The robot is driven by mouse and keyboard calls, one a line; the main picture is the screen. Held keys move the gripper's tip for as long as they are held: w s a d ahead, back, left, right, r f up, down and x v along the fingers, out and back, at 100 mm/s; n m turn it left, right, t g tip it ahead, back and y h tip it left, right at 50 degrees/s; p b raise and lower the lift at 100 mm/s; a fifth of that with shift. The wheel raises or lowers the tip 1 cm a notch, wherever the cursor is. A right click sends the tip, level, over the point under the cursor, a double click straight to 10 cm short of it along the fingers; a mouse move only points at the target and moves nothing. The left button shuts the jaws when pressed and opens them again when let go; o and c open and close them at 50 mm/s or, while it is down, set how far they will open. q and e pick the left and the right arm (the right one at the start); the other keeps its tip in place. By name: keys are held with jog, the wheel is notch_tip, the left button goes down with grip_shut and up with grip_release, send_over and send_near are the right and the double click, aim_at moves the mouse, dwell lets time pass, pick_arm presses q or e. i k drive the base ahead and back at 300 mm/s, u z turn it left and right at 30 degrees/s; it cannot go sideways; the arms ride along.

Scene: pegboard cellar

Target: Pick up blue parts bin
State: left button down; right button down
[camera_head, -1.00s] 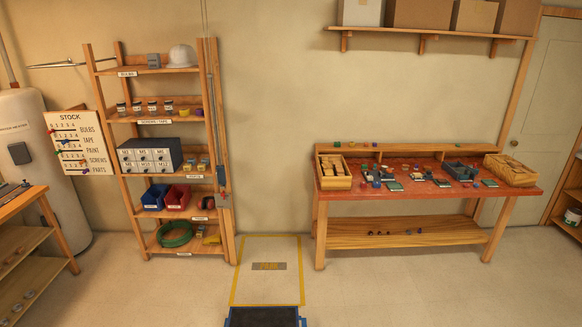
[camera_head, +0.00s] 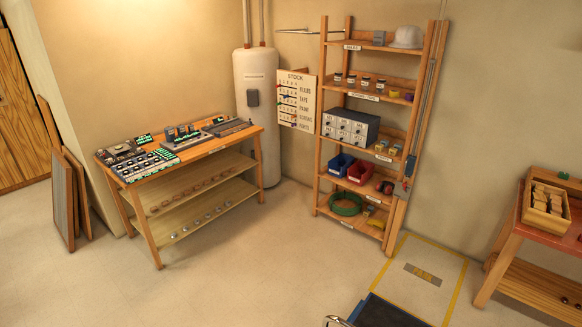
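The blue parts bin (camera_head: 341,165) sits on a lower shelf of the wooden shelf unit (camera_head: 318,150), right of the middle of the view. It stands upright at the left end of that shelf, beside a red bin (camera_head: 361,172). Neither of my grippers shows in the view, so nothing is seen touching the bin.
A workbench (camera_head: 190,155) with electronic parts stands left of the shelf unit, near a white water heater (camera_head: 257,110). A green hose coil (camera_head: 345,205) lies below the bins. A red-topped bench (camera_head: 560,228) is at right. The floor (camera_head: 265,265) before the shelves is open.

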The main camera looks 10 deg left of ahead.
aim_at(337, 166)
jog(key=u, duration=0.6)
jog(key=k, duration=0.6)
jog(key=u, duration=0.75)
jog(key=i, duration=3.3)
jog(key=z, duration=0.2)
jog(key=i, duration=1.7)
jog(key=z, duration=1.25)
jog(key=i, duration=1.25)
jog(key=z, duration=1.5)
jog(key=i, duration=2.35)
jog(key=z, duration=0.5)
